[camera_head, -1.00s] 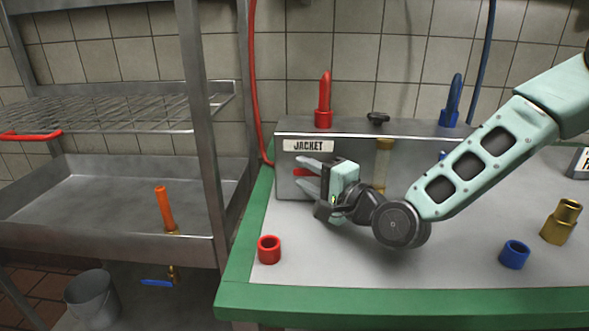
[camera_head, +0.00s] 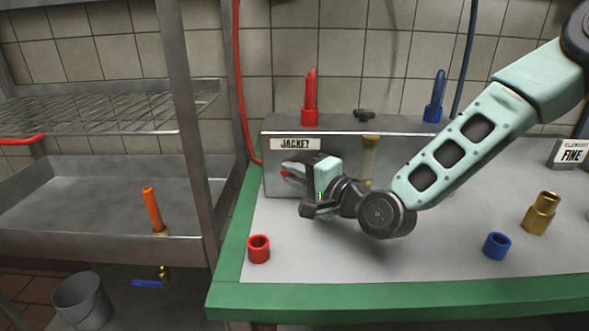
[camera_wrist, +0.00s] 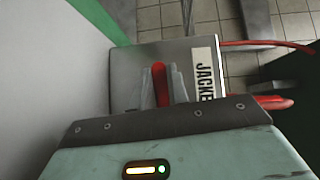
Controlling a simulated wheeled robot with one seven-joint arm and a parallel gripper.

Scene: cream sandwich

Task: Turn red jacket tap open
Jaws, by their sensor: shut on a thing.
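The red jacket tap (camera_head: 285,173) is on the front of the grey metal box, below the JACKET label (camera_head: 296,143). In the wrist view its red handle (camera_wrist: 159,82) sits between my fingers. My gripper (camera_head: 288,174) is at the box front, with its fingers closed on the red handle. In the wrist view the label (camera_wrist: 206,74) is just right of the fingers. Most of the tap's body is hidden behind my gripper, so I cannot tell how far it is turned.
A red upright fitting (camera_head: 310,102) and a blue one (camera_head: 435,98) stand on the box (camera_head: 330,127). A red ring (camera_head: 259,249), a blue ring (camera_head: 497,246) and a brass fitting (camera_head: 540,213) stand on the green-edged table. A metal sink (camera_head: 90,200) is at left.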

